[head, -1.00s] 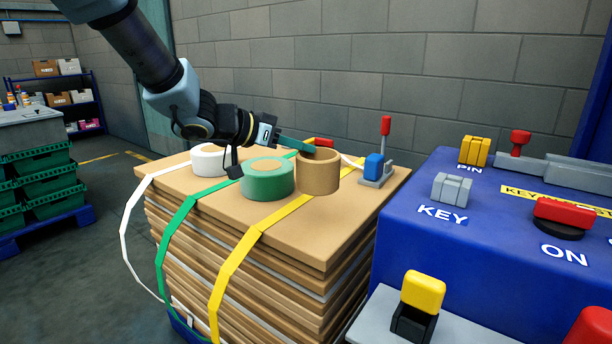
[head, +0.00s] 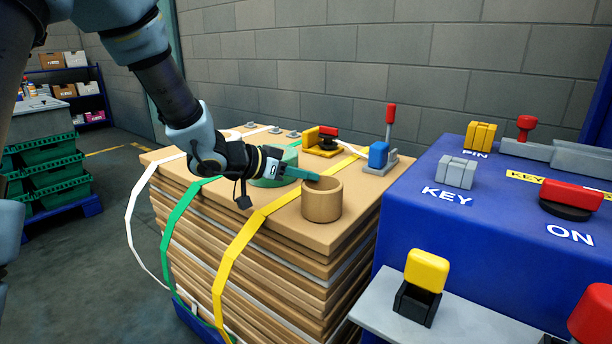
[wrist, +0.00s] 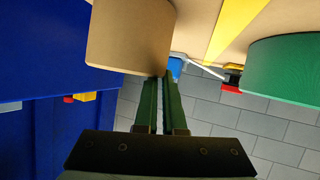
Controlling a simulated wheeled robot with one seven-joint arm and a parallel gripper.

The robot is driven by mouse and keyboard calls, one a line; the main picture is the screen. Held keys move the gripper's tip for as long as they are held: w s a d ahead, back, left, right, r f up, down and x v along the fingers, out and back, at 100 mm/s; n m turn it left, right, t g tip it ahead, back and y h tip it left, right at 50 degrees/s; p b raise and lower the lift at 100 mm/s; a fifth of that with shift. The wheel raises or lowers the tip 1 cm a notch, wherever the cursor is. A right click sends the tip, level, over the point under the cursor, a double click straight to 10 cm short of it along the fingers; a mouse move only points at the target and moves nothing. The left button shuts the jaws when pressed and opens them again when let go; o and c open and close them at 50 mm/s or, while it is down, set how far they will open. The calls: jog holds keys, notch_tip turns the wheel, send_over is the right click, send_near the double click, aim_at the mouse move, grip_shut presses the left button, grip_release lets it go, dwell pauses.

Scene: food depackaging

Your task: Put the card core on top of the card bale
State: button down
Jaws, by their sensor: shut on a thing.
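The card core (head: 322,203), a short brown tube with an open top, is upright at the front right of the card bale (head: 235,240), just right of the yellow strap. My gripper (head: 314,176) reaches in from the left and is shut on the core's upper wall. In the wrist view the core (wrist: 130,38) is at the top, with my green fingers (wrist: 160,82) at its rim. I cannot tell whether the core's bottom touches the bale's top sheet or hangs slightly above it.
A green strap roll (head: 267,180) sits behind my gripper, partly hidden. A yellow and red tool (head: 322,140) and a blue, red-handled tool (head: 380,155) stand at the back of the bale. A blue machine (head: 480,230) stands close on the right.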

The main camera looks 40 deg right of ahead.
jog(key=c, duration=1.4)
grip_release()
jog(key=shift+f, duration=0.15)
jog(key=shift+c, duration=0.2)
jog(key=o, duration=0.4)
jog(key=shift+o, duration=0.2)
